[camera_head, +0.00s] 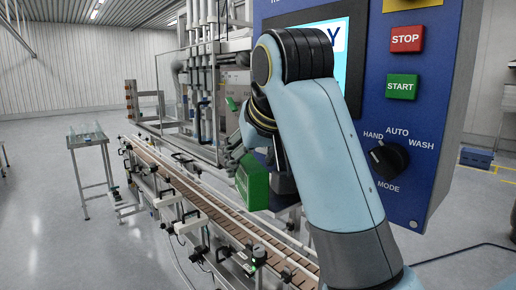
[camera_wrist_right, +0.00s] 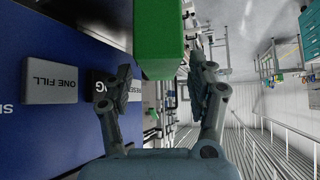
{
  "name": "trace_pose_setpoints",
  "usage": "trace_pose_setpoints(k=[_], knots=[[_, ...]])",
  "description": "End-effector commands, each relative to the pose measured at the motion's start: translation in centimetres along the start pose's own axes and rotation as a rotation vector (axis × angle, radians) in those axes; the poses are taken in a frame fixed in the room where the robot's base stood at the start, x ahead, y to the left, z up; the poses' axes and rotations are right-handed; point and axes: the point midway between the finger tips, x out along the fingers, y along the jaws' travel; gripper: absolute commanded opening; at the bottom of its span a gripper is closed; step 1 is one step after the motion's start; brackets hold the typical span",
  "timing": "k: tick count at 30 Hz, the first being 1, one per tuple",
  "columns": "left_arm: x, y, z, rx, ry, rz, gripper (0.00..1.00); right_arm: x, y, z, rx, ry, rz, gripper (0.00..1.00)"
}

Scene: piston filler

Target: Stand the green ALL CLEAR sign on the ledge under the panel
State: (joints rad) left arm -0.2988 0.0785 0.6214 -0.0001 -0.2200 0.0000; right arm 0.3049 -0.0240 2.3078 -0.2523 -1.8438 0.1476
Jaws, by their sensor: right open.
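The green sign (camera_head: 253,182) is a block-like green piece just left of the blue control panel (camera_head: 456,60), at the height of the panel's lower part. In the right wrist view the sign (camera_wrist_right: 160,38) shows at the top, between and beyond my fingertips. Its lettering cannot be read. My right gripper (camera_head: 238,152) is at the sign's upper left in the head view. Its fingers (camera_wrist_right: 161,72) are spread wide, with a gap on each side of the sign. The ledge under the panel is mostly hidden behind my right arm. My left gripper is not in view.
The panel carries a red STOP button (camera_head: 407,39), a green START button (camera_head: 402,87) and a mode dial (camera_head: 386,158). A conveyor (camera_head: 200,198) runs below and left of the sign. A small table (camera_head: 87,138) stands at far left, with open floor around it.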

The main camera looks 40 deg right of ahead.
Motion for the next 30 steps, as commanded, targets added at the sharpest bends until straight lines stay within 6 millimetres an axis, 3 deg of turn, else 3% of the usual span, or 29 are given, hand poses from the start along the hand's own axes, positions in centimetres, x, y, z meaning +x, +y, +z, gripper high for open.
trace_pose_setpoints(k=[3,10,30], knots=[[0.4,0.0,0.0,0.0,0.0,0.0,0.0,-2.7,-0.1,-0.1,0.004,0.004,-0.005,0.58],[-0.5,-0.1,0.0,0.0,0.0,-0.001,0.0,-6.1,-0.1,-0.2,0.002,0.0,-0.002,0.58],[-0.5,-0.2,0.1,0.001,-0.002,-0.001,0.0,-6.4,0.0,0.0,0.0,-0.001,0.0,0.58]])
